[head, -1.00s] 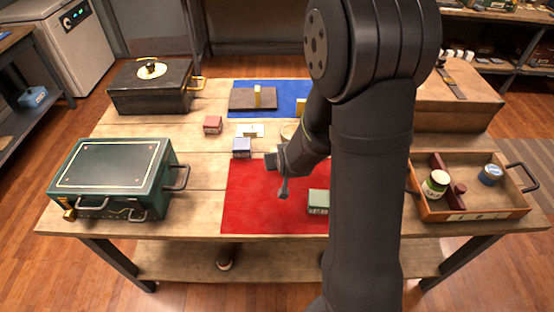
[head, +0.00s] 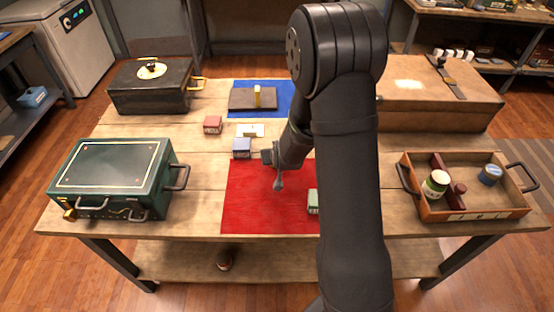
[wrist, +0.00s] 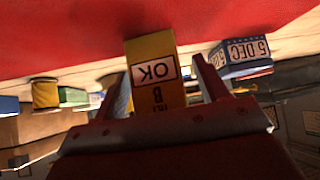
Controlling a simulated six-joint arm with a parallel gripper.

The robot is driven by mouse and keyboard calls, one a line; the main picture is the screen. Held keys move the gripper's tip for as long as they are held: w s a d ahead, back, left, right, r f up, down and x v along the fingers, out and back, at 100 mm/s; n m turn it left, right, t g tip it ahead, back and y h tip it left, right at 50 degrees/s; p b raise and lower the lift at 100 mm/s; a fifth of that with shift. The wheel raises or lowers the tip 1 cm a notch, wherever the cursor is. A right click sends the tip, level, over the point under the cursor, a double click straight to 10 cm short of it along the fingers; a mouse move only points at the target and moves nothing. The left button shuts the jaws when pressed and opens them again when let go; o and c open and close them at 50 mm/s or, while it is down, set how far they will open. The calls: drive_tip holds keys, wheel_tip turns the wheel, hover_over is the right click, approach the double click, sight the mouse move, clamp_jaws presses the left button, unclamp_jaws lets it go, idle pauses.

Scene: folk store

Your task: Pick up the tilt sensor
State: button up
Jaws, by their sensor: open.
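No object is clearly marked as the tilt sensor, and I cannot tell which it is. In the wrist view a yellow block (wrist: 164,90) with an upside-down "OK" label shows between the fingers of my gripper (wrist: 160,92). The fingers are open, and I cannot tell how far beyond them the block is. In the head view my gripper (head: 272,170) is over the far left part of the red mat (head: 255,205), just right of and nearer than a small blue box (head: 242,148). A small white piece (head: 250,130) lies behind that box.
A red box (head: 212,125) and a dark board (head: 245,102) with a yellow upright are farther back. A green box (head: 313,203) is partly behind my arm. A green case (head: 115,170) stands left, an orange tray (head: 470,210) right. A "5 DEC" box (wrist: 240,55) shows in the wrist view.

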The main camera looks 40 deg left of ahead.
drive_tip(key=c, duration=1.1)
drive_tip(key=shift+r, duration=0.1)
drive_tip(key=shift+r, duration=0.6)
wheel_tip(320, 180, up, 3)
drive_tip(key=shift+f, duration=0.2)
drive_tip(key=shift+w+d+r, duration=0.85)
drive_tip(key=shift+d+r, duration=0.3)
drive_tip(key=shift+d, duration=0.6)
drive_tip(key=shift+w+d+r, duration=0.8)
drive_tip(key=shift+d+r, duration=0.4)
drive_tip(key=shift+d, duration=0.6)
drive_tip(key=shift+w+d+r, duration=0.85)
drive_tip(key=shift+d+r, duration=0.3)
drive_tip(key=shift+d, duration=0.6)
